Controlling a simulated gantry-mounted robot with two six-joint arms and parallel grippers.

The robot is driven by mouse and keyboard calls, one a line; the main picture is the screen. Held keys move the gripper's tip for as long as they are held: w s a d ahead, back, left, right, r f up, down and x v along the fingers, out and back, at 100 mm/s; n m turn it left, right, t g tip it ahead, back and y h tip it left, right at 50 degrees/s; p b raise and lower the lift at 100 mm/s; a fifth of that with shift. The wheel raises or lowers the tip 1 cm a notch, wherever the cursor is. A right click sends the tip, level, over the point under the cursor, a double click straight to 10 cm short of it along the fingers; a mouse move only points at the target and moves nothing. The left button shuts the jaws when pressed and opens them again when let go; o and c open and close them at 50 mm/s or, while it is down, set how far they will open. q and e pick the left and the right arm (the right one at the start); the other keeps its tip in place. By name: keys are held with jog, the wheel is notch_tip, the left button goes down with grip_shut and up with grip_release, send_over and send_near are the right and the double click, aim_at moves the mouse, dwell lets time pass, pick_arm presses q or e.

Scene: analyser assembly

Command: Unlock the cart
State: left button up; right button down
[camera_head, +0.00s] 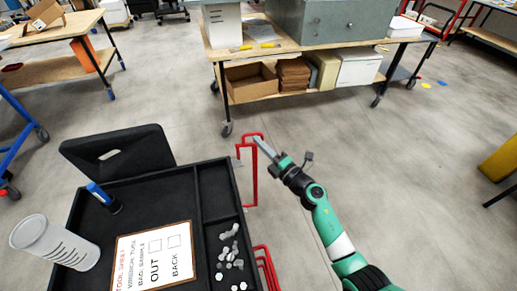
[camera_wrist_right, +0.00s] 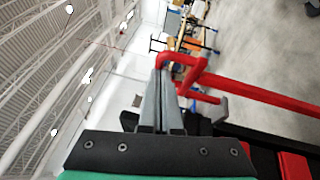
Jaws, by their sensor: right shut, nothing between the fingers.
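The black cart (camera_head: 137,197) stands at the lower left in the head view. A red bar frame (camera_head: 255,178) stands at its right side near the far corner, and a second red bar piece (camera_head: 266,263) is nearer me. My right gripper (camera_head: 258,141) is shut with nothing in it, its fingertips at the top of the far red frame. In the right wrist view the shut fingers (camera_wrist_right: 164,78) reach up to a bent red bar (camera_wrist_right: 240,88); I cannot tell whether they touch it. A grey end piece (camera_wrist_right: 222,106) shows beside it. My left gripper is out of view.
The cart's tray holds a white cup (camera_head: 55,243), a blue-capped item (camera_head: 102,196), a tool sheet (camera_head: 154,258) and several grey metal pieces (camera_head: 230,247). A workbench (camera_head: 300,48) stands beyond. The floor (camera_head: 400,165) right of my right arm is clear.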

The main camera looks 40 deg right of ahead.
jog(key=shift+w+d, duration=0.35)
jog(key=shift+d, duration=0.2)
dwell(0.4)
jog(key=s+d+f+p, duration=0.2)
jog(key=s+p, duration=0.2)
jog(key=s, duration=0.8)
jog(key=shift+s+f, duration=0.15)
jog(key=shift+s, duration=0.25)
